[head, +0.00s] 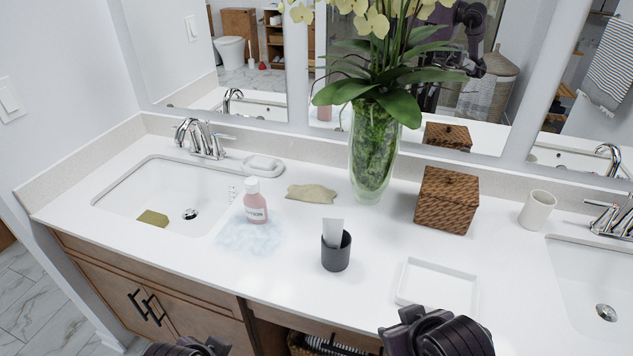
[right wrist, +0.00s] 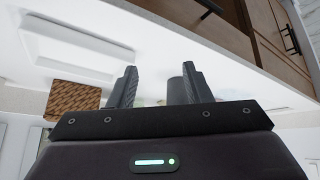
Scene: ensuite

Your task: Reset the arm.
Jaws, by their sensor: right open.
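My right gripper (right wrist: 160,88) shows in the right wrist view with its two dark fingers apart and nothing between them. Its arm is at the lower right of the head view, over the counter's front edge near the white tray (head: 437,286); the fingers cannot be made out there. The tray also shows in the right wrist view (right wrist: 75,48). The dark cup (right wrist: 175,91) appears beyond the fingers, partly hidden by them. Only a dark piece of my left arm shows at the bottom edge of the head view; its gripper is out of sight.
The white counter (head: 290,262) holds a pink bottle (head: 256,207) beside bluish foam, a tan cloth (head: 311,193), a dark cup (head: 336,250) with something white in it, a glass vase (head: 372,160), a wicker box (head: 447,200) and a white tumbler (head: 537,209). Sinks lie left and right.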

